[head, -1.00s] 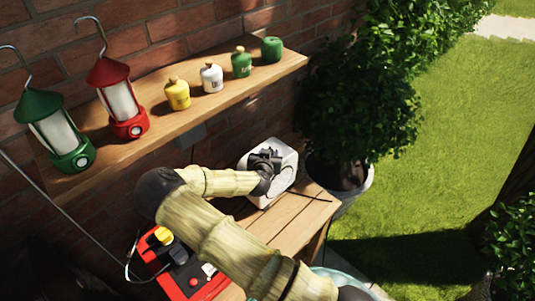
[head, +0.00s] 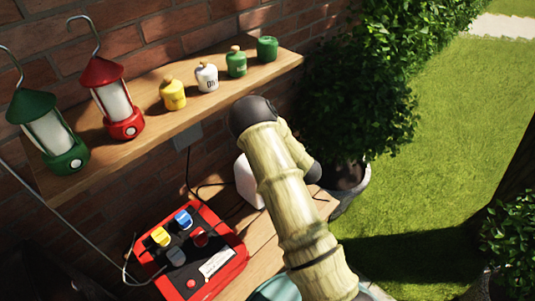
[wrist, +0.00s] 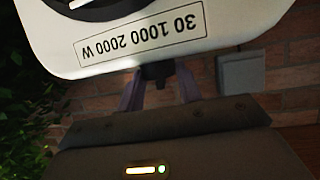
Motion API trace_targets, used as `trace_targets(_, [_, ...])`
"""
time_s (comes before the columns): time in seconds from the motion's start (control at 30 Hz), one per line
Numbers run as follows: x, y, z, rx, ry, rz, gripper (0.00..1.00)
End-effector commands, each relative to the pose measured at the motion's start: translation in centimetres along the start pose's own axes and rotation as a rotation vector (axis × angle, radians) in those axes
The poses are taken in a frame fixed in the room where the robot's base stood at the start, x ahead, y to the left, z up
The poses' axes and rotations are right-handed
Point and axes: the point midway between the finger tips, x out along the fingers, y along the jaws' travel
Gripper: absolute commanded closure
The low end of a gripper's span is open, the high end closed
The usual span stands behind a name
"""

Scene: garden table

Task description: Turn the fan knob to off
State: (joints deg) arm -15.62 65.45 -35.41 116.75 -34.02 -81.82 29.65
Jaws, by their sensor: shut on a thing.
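The white fan unit (head: 248,182) stands on the lower wooden bench in the head view, mostly hidden behind my arm. In the wrist view its white face (wrist: 230,50) fills the top, with an upside-down label reading "30 1000 2000 W" and part of a dark round piece with a white mark at upper left. My gripper (wrist: 157,80) sits under the lower edge of this face. The head view hides my gripper.
A red box (head: 225,250) with several coloured knobs stands left of my arm. The shelf (head: 100,170) above holds a green lantern (head: 48,135), a red lantern (head: 117,98) and several small canisters. A potted bush (head: 360,110) stands at right.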

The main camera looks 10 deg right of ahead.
Motion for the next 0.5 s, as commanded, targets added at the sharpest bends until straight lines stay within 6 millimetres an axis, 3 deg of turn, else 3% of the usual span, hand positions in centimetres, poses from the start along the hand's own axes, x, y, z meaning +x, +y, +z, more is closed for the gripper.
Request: trace_targets(0.5, [0.09,0.16,-0.17,-0.042,0.004,-0.099,0.88])
